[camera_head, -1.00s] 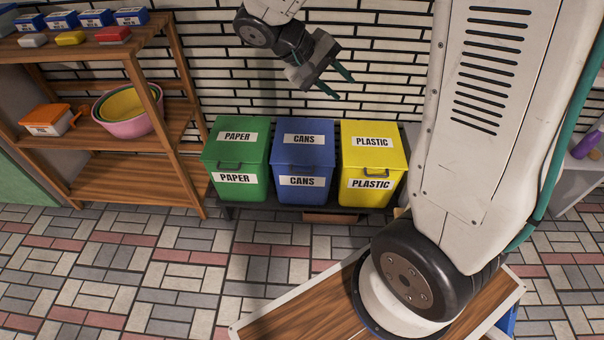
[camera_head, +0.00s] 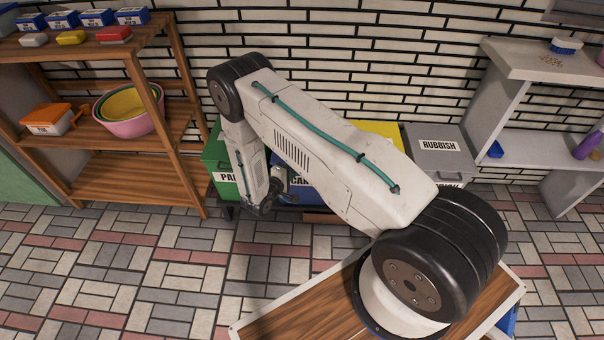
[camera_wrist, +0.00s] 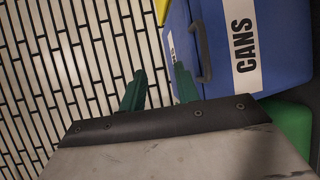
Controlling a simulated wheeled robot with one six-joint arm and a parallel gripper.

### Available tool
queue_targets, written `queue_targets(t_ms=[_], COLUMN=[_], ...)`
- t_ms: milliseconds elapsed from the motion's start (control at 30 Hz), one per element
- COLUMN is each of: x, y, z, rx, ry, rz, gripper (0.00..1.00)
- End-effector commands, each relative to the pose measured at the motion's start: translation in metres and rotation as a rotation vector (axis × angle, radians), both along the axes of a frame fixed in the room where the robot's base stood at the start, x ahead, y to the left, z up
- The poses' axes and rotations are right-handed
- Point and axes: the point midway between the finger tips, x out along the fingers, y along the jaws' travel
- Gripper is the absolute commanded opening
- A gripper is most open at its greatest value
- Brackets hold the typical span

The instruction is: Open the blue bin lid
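The blue bin (camera_wrist: 275,75) fills the right of the wrist view, with its white CANS front label and a dark handle (camera_wrist: 202,50) at the lid's front edge. The lid looks shut; its top shows only as a narrow strip. My gripper (camera_wrist: 159,69) has two green fingers spread apart with nothing between them. The right finger appears close to the lower end of the handle; I cannot tell whether they touch. In the head view my arm covers most of the blue bin (camera_head: 313,198) and hides the fingers.
The green bin (camera_head: 222,189) and the yellow bin (camera_head: 378,129) flank the blue one, both partly covered by my arm. A grey RUBBISH bin (camera_head: 436,161) stands at the right. A wooden shelf (camera_head: 120,182) is at the left. The brick wall is behind the bins.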

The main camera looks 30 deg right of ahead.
Motion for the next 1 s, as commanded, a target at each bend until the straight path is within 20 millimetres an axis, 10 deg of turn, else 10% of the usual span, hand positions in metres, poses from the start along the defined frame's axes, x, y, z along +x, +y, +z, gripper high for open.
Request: queue_targets(t_ms=[233, 1000], x=[-0.015, 0.025], y=[0.009, -0.055], z=[-0.062, -0.08], rx=[0.022, 0.024], ry=[-0.001, 0.0], rz=[0.104, 0.11], gripper=[0.32, 0.32])
